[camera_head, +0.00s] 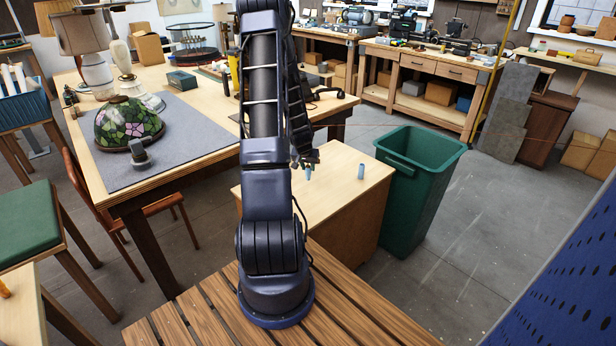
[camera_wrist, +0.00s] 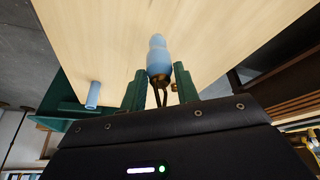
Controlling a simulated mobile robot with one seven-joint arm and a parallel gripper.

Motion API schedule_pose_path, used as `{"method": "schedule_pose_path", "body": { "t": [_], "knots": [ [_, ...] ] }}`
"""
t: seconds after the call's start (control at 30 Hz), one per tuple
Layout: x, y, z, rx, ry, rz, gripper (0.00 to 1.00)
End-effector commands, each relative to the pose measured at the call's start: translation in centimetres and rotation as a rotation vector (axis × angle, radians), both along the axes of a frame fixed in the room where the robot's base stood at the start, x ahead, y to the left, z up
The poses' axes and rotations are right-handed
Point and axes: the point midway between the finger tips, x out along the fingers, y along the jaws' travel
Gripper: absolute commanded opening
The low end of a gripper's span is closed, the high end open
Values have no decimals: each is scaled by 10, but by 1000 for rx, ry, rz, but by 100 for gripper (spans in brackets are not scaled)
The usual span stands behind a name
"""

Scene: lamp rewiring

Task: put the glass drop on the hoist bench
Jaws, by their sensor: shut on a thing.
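The glass drop (camera_wrist: 158,55) is pale blue with a rounded, waisted body and a brass-coloured cap and wire at its near end. My gripper (camera_wrist: 160,86) is shut on it at the cap end, between two green fingers. In the head view my gripper (camera_head: 304,163) is over the low wood-topped bench (camera_head: 335,190), with the blue tip of the drop (camera_head: 308,173) showing below it. I cannot tell whether the drop touches the top. No label shows which bench is the hoist bench.
A second pale blue piece (camera_head: 361,171) stands near the bench top's right side; it also shows in the wrist view (camera_wrist: 94,95). A green bin (camera_head: 415,190) stands right of the bench. A large table with a stained-glass shade (camera_head: 128,122) is at left.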

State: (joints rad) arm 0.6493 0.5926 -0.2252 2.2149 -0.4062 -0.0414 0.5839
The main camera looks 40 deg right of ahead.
Motion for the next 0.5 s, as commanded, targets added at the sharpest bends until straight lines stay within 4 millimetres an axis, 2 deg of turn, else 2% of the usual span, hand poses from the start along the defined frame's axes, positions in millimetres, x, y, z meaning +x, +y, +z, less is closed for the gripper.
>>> {"method": "schedule_pose_path", "body": {
  "t": [0.33, 0.5],
  "knots": [
    [0, 0, -20, 1, 1, -1, 9],
    [0, 0, -39, 1, 2, 0, 9]
  ]
}}
